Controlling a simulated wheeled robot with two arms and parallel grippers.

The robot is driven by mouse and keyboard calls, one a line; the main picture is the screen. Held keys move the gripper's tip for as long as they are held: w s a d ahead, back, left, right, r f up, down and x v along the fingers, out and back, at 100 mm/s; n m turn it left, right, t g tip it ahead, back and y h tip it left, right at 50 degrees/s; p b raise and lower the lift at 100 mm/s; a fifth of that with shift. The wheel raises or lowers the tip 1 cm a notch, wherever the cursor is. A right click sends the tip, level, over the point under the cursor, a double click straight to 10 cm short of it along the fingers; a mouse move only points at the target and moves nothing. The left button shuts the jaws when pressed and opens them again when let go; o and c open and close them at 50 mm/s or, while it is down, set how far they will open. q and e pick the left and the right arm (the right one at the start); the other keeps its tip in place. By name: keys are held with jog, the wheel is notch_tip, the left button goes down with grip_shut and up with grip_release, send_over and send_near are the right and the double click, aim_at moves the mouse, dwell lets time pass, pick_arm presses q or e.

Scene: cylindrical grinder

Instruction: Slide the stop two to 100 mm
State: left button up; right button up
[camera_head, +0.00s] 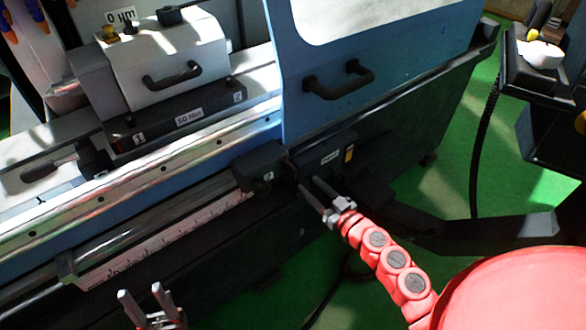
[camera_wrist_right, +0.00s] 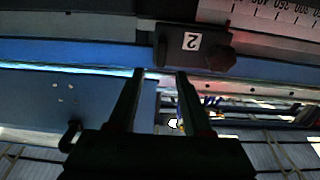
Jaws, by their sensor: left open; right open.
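Stop two (camera_head: 258,167) is a black block on the rail at the right end of the white ruler (camera_head: 165,237) in the head view. In the right wrist view, stop two (camera_wrist_right: 215,50) shows a white label with an upside-down "2", just past my fingertips and mostly to their right. My right gripper (camera_head: 309,184) is open and empty, just right of stop two; its fingers also show in the wrist view (camera_wrist_right: 160,73), with no clear contact. The ruler (camera_wrist_right: 270,14) is at the wrist view's top right. My left gripper (camera_head: 140,291) is open and empty below the ruler.
A black box (camera_head: 325,157) sits right of stop two, close to my right gripper. The blue machine door (camera_head: 370,60) with a black handle rises above. A small dark block (camera_head: 66,266) is at the ruler's left end.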

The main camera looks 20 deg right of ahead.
aim_at(296, 173)
jog(key=x, duration=0.8)
jog(key=shift+w+a, duration=0.25)
jog(key=shift+w, duration=0.1)
grip_shut()
dwell(0.9)
